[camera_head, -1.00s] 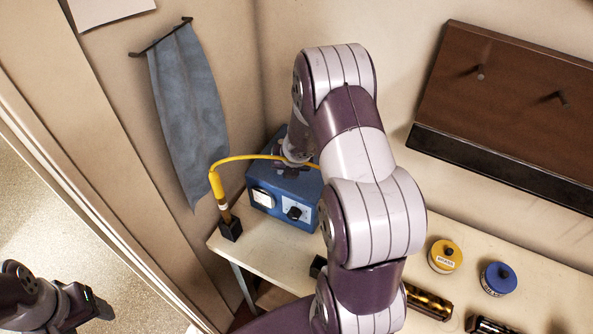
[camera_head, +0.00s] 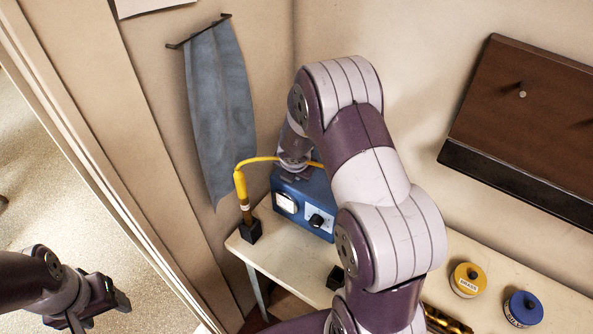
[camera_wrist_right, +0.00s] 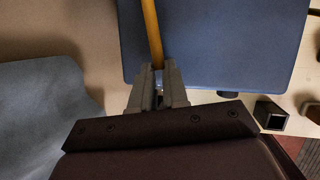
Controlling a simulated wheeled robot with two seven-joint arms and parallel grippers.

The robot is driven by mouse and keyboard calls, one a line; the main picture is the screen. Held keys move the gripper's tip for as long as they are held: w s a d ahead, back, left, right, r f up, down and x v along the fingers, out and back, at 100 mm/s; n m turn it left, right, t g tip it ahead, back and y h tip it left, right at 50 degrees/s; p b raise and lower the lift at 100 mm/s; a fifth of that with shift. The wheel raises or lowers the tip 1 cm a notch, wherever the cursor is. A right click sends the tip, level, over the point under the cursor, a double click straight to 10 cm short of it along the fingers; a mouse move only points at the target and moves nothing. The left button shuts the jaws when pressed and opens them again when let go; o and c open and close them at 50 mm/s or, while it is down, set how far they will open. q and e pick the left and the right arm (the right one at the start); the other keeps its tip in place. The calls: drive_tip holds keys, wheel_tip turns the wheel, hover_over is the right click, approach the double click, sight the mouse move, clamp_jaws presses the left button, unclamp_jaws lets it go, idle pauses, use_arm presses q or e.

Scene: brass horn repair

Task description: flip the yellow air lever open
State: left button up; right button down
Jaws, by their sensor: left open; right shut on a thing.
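My right gripper (camera_wrist_right: 157,85) is above the blue box (camera_wrist_right: 215,45) in the right wrist view, its fingertips close together on a slim yellow bar (camera_wrist_right: 151,35). I cannot tell whether this bar is the air lever or part of the hose. In the head view my right arm covers part of the blue box (camera_head: 303,205) and hides the fingertips. A yellow hose (camera_head: 262,159) arches from a yellow-handled tool (camera_head: 240,185), upright in a black holder (camera_head: 250,231), to behind my right wrist. My left gripper (camera_head: 102,310) is open and empty at lower left, away from the table.
A blue-grey cloth (camera_head: 219,110) hangs on the wall left of the box. Yellow (camera_head: 467,280) and blue (camera_head: 523,309) tins stand on the table (camera_head: 285,255) at right. A brown board (camera_head: 530,110) is on the right wall. A black block (camera_head: 335,278) sits near the table's front edge.

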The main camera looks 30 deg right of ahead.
drive_tip(key=c, duration=1.1)
unclamp_jaws()
drive_tip(key=shift+w, duration=0.1)
drive_tip(key=p+v, duration=0.4)
drive_tip(key=v, duration=0.8)
drive_tip(key=shift+a+r, duration=0.1)
drive_tip(key=shift+r, duration=0.15)
